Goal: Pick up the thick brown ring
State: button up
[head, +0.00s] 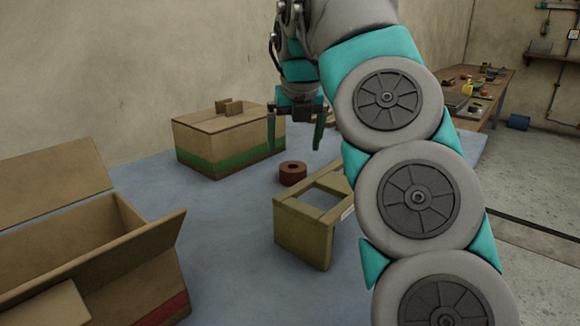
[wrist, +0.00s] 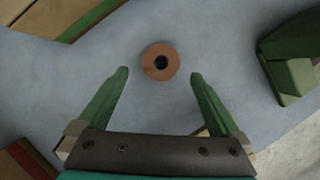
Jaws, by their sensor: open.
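The thick brown ring (head: 293,173) lies flat on the blue-grey table (head: 225,215), between the closed cardboard box and the wooden frame in the head view. In the wrist view the ring (wrist: 161,62) shows from above with its dark centre hole, just beyond the fingertips and roughly centred between them. My gripper (head: 296,148) points down above the table near the ring, with its two green fingers spread apart. In the wrist view my gripper (wrist: 159,74) is open and nothing is between its fingers.
A cardboard box with a green stripe (head: 225,140) stands behind and left of the ring. A yellowish wooden frame (head: 303,235) stands in front of it. An open cardboard box (head: 150,255) is at the lower left. The table left of the frame is clear.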

aim_at(293, 166)
jog(key=shift+x, duration=1)
jog(key=shift+b+x, duration=0.85)
jog(key=shift+x, duration=2.05)
jog(key=shift+s+d, duration=0.15)
jog(key=shift+c, duration=0.4)
jog(key=c, duration=1.2)
jog(key=shift+r, duration=0.15)
jog(key=shift+c, duration=0.2)
notch_tip(293, 166, up, 8)
jog(key=p, duration=0.4)
jog(key=shift+p, duration=0.4)
jog(key=shift+d+b, duration=0.25)
jog(key=shift+b, duration=0.15)
jog(key=shift+a+r, duration=0.15)
jog(key=shift+r, duration=0.65)
